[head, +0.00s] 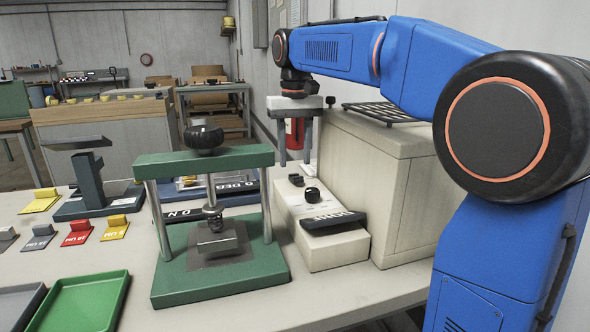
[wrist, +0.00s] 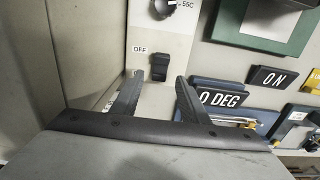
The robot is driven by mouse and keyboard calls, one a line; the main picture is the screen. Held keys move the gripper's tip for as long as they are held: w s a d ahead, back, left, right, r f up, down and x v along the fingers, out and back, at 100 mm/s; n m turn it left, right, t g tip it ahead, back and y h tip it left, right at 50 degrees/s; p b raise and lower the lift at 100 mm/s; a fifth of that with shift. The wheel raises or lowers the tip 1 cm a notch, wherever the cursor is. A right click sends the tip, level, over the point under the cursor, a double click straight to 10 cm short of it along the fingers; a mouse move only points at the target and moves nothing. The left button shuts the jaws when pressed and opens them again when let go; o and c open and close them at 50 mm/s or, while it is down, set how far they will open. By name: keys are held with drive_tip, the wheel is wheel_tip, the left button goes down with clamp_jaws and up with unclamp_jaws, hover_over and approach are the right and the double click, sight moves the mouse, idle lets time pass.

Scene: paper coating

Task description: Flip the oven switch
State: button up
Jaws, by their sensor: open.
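The oven is a beige box (head: 375,195) with a low control panel (head: 318,255) on its left side. The oven switch (head: 296,180) is a small black rocker behind a round black knob (head: 312,195). In the wrist view the switch (wrist: 159,67) sits beside an OFF label (wrist: 140,50), with the knob (wrist: 163,8) marked 55C above it. My gripper (head: 296,162) points down over the far end of the panel, open and empty. In the wrist view my gripper (wrist: 160,78) has its fingertips on either side of the switch's lower end. I cannot tell whether they touch it.
A green press (head: 220,283) stands left of the panel. A black plate (head: 333,222) lies on the panel's near end. ON and 0 DEG signs (wrist: 280,78) show right of my fingers in the wrist view. The oven wall (wrist: 85,50) stands close on the left.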

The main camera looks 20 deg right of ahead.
sight(295, 175)
drive_tip(key=shift+f, duration=2.1)
